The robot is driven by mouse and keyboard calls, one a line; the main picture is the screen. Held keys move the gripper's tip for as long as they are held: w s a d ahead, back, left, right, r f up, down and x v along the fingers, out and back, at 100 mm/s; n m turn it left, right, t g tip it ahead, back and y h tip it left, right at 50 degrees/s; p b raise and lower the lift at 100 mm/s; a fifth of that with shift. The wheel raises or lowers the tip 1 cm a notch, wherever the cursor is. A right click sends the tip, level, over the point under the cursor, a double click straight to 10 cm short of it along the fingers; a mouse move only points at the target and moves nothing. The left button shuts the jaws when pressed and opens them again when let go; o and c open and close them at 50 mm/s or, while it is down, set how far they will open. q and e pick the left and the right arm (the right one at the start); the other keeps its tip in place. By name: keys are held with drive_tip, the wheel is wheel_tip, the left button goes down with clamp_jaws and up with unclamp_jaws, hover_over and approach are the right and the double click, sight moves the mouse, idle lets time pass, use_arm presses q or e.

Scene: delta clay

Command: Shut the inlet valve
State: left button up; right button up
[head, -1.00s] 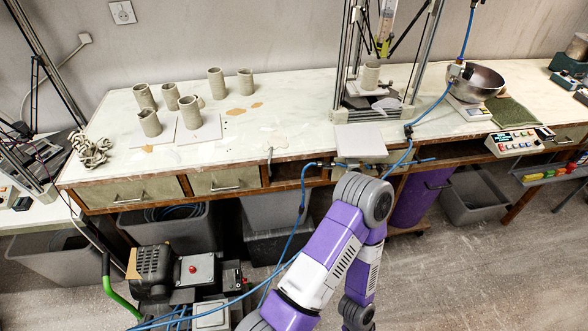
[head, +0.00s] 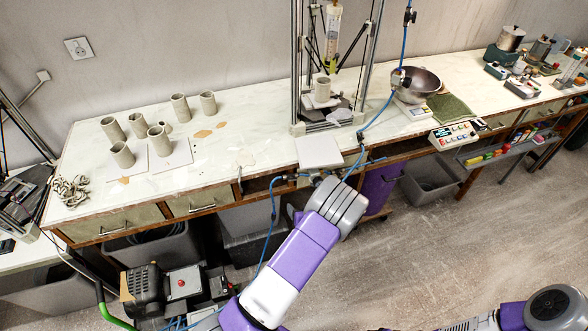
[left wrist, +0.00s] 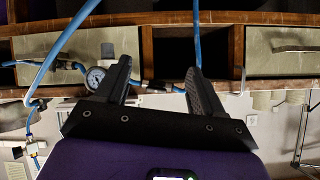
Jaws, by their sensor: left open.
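A blue air line (head: 273,205) with grey fittings (head: 303,177) runs along the bench's front edge; it also shows in the left wrist view (left wrist: 197,35). That view also shows a round pressure gauge (left wrist: 95,78) and inline fittings (left wrist: 40,103) to its left. I cannot tell which fitting is the inlet valve, or its handle position. The gauge is beside the left finger. In the head view my arm hides that gripper. My right gripper is out of view.
Drawers (head: 195,200) and bins (head: 250,220) are below. Open floor (head: 450,240) lies to the right.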

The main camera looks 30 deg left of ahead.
use_arm(q)
drive_tip(key=n+y+p, duration=0.1)
drive_tip(key=y, duration=0.1)
approach(293, 180)
drive_tip(key=shift+t, duration=0.3)
drive_tip(key=x, duration=0.8)
drive_tip(key=shift+s+a, duration=0.1)
drive_tip(key=shift+s, duration=0.1)
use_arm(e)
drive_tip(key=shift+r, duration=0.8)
use_arm(q)
drive_tip(key=c, duration=1.1)
drive_tip(key=shift+o, duration=0.2)
